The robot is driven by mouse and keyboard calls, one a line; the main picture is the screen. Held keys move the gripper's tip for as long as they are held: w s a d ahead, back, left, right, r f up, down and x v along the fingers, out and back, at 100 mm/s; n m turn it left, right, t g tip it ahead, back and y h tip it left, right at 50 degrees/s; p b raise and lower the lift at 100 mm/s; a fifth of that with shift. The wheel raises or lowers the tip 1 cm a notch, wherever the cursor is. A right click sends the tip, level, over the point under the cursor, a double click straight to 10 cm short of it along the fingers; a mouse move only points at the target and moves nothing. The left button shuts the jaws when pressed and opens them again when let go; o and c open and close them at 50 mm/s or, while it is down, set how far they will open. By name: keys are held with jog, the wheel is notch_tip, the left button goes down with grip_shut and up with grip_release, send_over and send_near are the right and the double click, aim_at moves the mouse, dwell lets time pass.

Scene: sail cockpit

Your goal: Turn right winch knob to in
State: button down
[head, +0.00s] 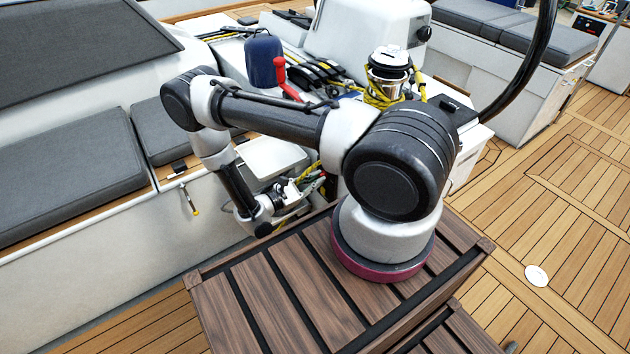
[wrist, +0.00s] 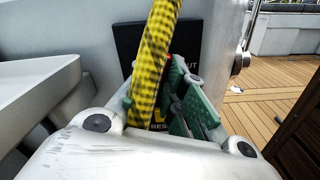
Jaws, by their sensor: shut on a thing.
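In the wrist view a dark control panel (wrist: 193,40) with part of the word OUT and yellow lettering stands ahead of my gripper (wrist: 168,84). The green-padded fingers are shut at the panel, around something mostly hidden there. A little red shows beside the fingers; I take the thing held for the right winch knob, but its shape and setting are hidden. In the head view my gripper (head: 305,188) is low against the cockpit side, and the knob is not distinguishable there.
A yellow-and-black rope (wrist: 154,50) crosses close by the fingers. A silver winch (head: 388,66) wrapped in yellow rope and a red-handled lever (head: 281,72) stand above. A white tray-like recess (head: 272,157) lies left of my gripper. Open teak deck (head: 560,215) is at right.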

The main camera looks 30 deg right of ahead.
jog(key=shift+n, duration=1.9)
jog(key=c, duration=1.5)
grip_release()
jog(key=shift+a, duration=0.1)
jog(key=a, duration=1.2)
jog(key=shift+s, duration=0.25)
jog(key=shift+f, duration=0.1)
